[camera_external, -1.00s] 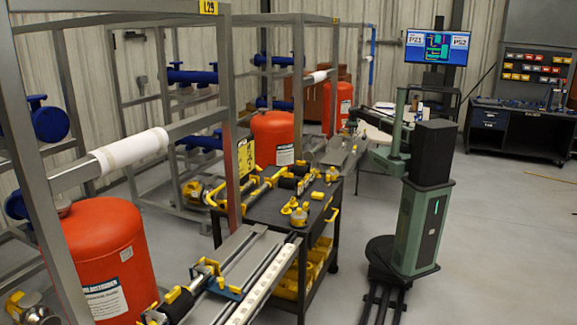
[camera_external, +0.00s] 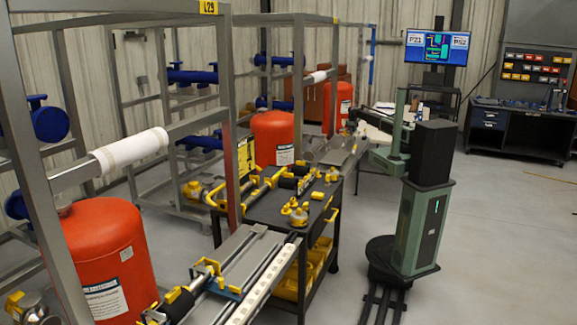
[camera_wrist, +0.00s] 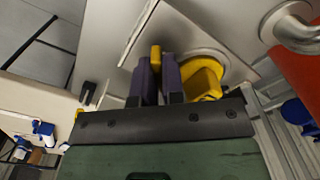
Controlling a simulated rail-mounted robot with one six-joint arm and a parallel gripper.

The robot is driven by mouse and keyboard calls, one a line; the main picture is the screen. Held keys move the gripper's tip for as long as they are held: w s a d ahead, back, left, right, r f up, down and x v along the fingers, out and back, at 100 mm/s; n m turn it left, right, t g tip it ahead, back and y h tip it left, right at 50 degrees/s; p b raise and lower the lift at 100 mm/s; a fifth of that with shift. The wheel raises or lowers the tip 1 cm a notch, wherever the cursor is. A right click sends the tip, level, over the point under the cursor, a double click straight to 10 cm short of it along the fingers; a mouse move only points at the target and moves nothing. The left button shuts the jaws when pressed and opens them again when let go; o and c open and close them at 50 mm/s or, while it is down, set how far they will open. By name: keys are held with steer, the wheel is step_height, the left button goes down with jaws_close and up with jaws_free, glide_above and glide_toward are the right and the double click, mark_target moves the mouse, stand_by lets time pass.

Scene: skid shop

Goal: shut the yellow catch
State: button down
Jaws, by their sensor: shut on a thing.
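In the wrist view my gripper (camera_wrist: 158,82) has its two dark purple fingers close together. They are shut on a narrow yellow piece, the tip of the yellow catch (camera_wrist: 155,54), which shows between and beyond them. A larger rounded yellow part (camera_wrist: 205,78) sits just right of the fingers, on a round pale metal flange; I cannot tell whether it joins the held piece. The fingers hide most of the held piece. In the external view my gripper is too small and too hidden among the far benches to make out.
A pale metal plate (camera_wrist: 120,60) lies around the catch in the wrist view, with a curved metal pipe (camera_wrist: 290,28) and a red tank (camera_wrist: 303,65) at right. In the external view a black cart (camera_external: 240,225) carries several yellow parts. Open floor (camera_external: 500,240) lies at right.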

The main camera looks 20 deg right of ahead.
steer(key=shift+n, duration=0.8)
steer(key=n, duration=0.2)
steer(key=shift+n, duration=2.5)
steer(key=c, duration=1.7)
jaws_free()
steer(key=shift+n, duration=0.3)
steer(key=o, duration=0.5)
